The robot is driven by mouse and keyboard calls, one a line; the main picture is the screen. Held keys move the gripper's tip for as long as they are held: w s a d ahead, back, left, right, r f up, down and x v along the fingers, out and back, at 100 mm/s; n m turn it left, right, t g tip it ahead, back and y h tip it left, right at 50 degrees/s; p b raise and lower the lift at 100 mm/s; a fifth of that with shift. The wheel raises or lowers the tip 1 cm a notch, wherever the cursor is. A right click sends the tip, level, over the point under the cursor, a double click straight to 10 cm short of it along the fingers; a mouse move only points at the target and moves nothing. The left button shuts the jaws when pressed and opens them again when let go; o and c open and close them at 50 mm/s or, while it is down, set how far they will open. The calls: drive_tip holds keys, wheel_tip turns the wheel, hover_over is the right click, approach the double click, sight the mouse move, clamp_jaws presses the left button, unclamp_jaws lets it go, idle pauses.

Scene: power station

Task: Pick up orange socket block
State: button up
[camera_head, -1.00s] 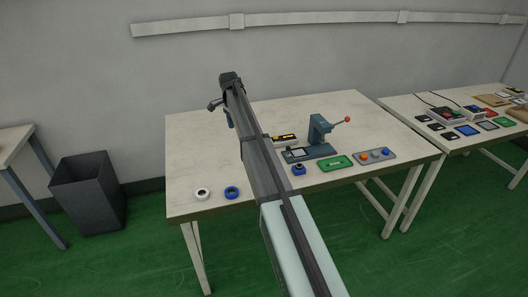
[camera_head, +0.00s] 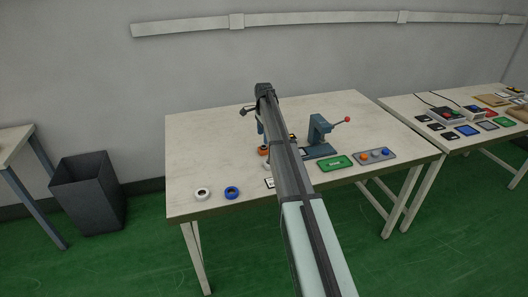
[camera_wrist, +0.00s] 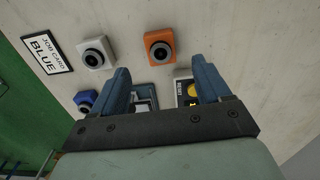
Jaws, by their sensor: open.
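The orange socket block (camera_wrist: 160,47) with a dark round socket lies on the table just beyond my fingertips in the wrist view, lined up with the gap between them. In the head view the orange block (camera_head: 263,150) shows just left of my arm. My gripper (camera_wrist: 162,72) is open, with its two blue fingers apart and nothing held. In the head view my gripper (camera_head: 257,119) hangs over the table, and its fingers are partly hidden.
Beside it are a white socket block (camera_wrist: 96,53), a blue socket block (camera_wrist: 85,101) and a "JOB CARD BLUE" (camera_wrist: 46,52). A lever press (camera_head: 320,134), green tray (camera_head: 336,163) and grey button panel (camera_head: 374,156) stand right of my arm.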

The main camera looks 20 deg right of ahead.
sight(264, 146)
drive_tip(key=shift+d+f, duration=0.15)
drive_tip(key=shift+f, duration=3.25)
drive_tip(key=c, duration=1.2)
